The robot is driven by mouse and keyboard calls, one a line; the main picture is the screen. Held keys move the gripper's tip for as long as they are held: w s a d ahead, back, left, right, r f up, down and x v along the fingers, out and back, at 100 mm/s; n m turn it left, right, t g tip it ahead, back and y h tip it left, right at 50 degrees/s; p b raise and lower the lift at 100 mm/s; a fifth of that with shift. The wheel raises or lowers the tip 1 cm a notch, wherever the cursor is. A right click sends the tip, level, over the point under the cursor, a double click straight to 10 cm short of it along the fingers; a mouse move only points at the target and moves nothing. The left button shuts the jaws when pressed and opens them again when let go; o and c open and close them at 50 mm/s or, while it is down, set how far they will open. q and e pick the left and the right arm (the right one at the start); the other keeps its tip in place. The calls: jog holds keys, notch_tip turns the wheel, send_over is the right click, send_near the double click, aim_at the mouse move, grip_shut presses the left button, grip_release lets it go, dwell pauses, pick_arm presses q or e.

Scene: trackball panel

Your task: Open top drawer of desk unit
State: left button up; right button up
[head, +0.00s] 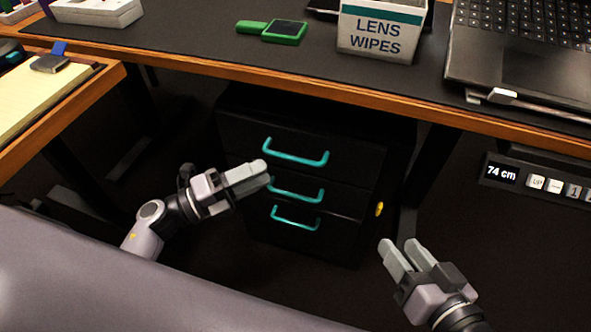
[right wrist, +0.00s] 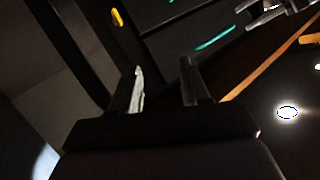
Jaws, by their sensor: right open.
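The black desk unit (head: 345,186) stands under the desk with three drawers, each with a teal handle. The top drawer (head: 255,138) looks shut, with its handle (head: 295,155) in clear view. The middle handle (head: 297,192) and the bottom handle (head: 295,220) are below it. My left gripper (head: 262,173) is in front of the unit, its fingertips close to the left end of the middle handle in the picture; contact cannot be told. Its fingers look close together. My right gripper (head: 405,255) is open and empty, right of the unit. The right wrist view shows its fingers (right wrist: 165,85) apart.
The desk's wooden front edge (head: 300,82) runs above the unit. A height control panel (head: 535,182) reading 74 cm hangs at right. A laptop (head: 520,60), a lens wipes box (head: 380,32) and a green device (head: 284,32) lie on the desk. A side desk (head: 95,90) is at left.

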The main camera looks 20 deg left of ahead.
aim_at(286, 162)
pick_arm(q)
jog(key=b+x, duration=0.1)
jog(key=x, duration=0.6)
jog(key=shift+r, duration=0.1)
grip_shut()
